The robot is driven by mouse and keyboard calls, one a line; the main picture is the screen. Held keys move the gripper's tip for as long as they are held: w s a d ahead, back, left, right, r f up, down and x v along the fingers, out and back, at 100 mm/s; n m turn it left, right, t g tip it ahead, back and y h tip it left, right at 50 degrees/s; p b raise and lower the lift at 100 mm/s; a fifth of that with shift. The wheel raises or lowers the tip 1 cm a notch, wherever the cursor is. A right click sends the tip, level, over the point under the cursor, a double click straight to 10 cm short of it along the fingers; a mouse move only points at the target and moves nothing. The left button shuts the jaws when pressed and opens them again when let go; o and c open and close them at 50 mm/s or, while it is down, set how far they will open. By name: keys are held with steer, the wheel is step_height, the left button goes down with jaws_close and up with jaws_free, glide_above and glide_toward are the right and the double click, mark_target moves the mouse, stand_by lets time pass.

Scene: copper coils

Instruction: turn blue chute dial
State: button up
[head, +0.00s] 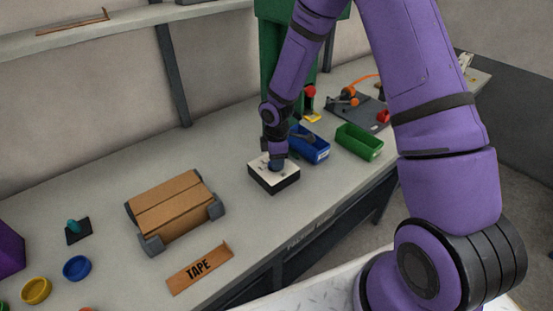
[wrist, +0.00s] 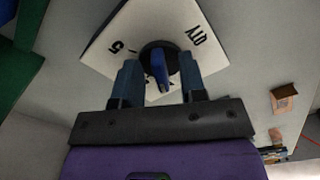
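A black box with a white top (head: 283,184) stands on the bench. In the wrist view its white top (wrist: 115,45) bears the marks "QTY" and "5". A round dark dial with a raised blue handle (wrist: 158,70) sits on that top. My gripper (wrist: 159,72) points down over the box, with one finger on each side of the blue handle. Light gaps show between the fingers and the handle, so the gripper looks open. In the head view my gripper (head: 277,163) hides the dial. I cannot tell whether the fingertips touch the white top.
A blue bin (head: 314,150) and a green bin (head: 359,142) stand right of the box. Bare bench lies between carton and box.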

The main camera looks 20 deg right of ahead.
jaws_close()
steer(key=shift+m, duration=0.3)
steer(key=m, duration=0.3)
steer(key=shift+s+a+m, duration=0.1)
steer(key=shift+s+m, duration=0.05)
steer(key=shift+m, duration=1.95)
jaws_free()
